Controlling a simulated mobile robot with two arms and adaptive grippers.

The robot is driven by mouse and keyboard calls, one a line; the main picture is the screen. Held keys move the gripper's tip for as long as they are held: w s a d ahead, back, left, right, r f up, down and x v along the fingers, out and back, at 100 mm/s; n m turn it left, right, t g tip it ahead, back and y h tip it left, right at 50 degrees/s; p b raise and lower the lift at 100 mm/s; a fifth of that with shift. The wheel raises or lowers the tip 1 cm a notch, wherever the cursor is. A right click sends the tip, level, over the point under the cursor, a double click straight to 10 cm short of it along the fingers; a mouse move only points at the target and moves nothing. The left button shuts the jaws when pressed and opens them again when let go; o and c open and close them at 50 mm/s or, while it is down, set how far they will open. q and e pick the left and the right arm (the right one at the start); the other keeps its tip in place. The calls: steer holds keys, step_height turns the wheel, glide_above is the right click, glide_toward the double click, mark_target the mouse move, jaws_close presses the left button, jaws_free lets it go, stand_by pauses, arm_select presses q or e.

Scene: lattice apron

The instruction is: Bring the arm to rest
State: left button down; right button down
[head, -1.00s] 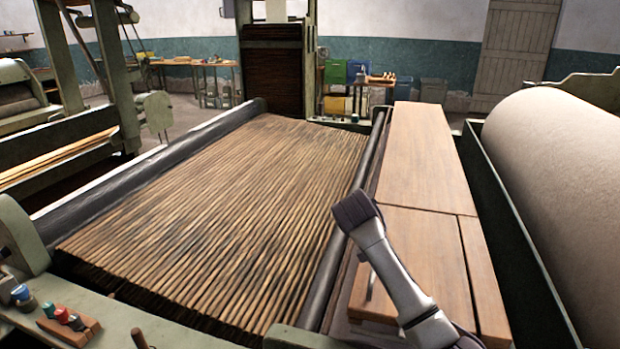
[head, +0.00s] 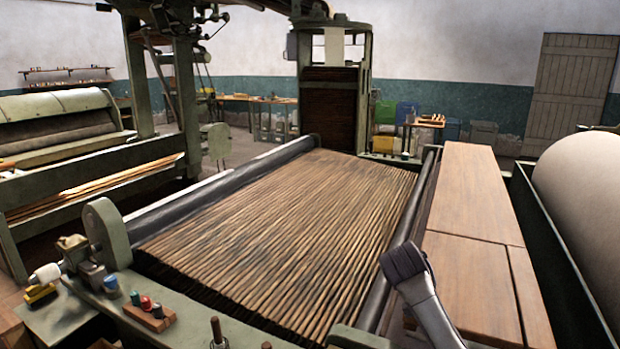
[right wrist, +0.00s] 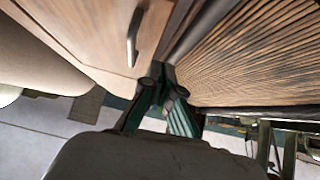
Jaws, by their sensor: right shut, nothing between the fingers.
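The lattice apron (head: 285,235), a bed of brown wooden slats, fills the middle of the head view and lies between two dark rails. It also shows at the upper right of the right wrist view (right wrist: 255,60). A grey link of my right arm rises at the lower right of the head view, in front of the right rail and wooden boards. My right gripper (right wrist: 160,78) shows only in the right wrist view. It is shut and empty, seen against the gap between a board and the slats; I cannot tell whether it touches either. My left gripper is not in view.
Wooden boards (head: 468,210) lie right of the apron; a metal handle (right wrist: 133,37) shows in the right wrist view. A large pale roller (head: 585,195) stands farther right. Coloured bobbins (head: 147,304) sit on the front left frame. Open floor shows behind the left machine.

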steer(key=s+a+f+n+y, duration=0.1)
steer(key=s+f, duration=0.4)
steer(key=s+a+f+n+g, duration=0.1)
steer(key=s+f, duration=0.4)
steer(key=s, duration=0.1)
steer(key=s+a+f+n+g+y, duration=0.1)
steer(key=s+f, duration=0.5)
steer(key=shift+s+y, duration=0.15)
steer(key=shift+y, duration=0.15)
steer(key=s+f+n+g+y, duration=0.2)
steer(key=s+n+g, duration=0.15)
steer(key=s, duration=2.45)
steer(key=s+d+f+x, duration=0.1)
steer(key=s+x, duration=0.1)
steer(key=x, duration=0.9)
steer(key=s+x, duration=0.3)
steer(key=x, duration=0.9)
steer(key=s+d+f, duration=0.1)
steer(key=s+f, duration=0.8)
steer(key=s+d+f+g, duration=0.1)
steer(key=s+d+f, duration=0.1)
steer(key=s+f, duration=0.7)
steer(key=shift+d+f+n+h, duration=0.2)
steer(key=shift+d+n+h, duration=0.1)
steer(key=shift+n, duration=0.05)
steer(key=shift+g, duration=0.25)
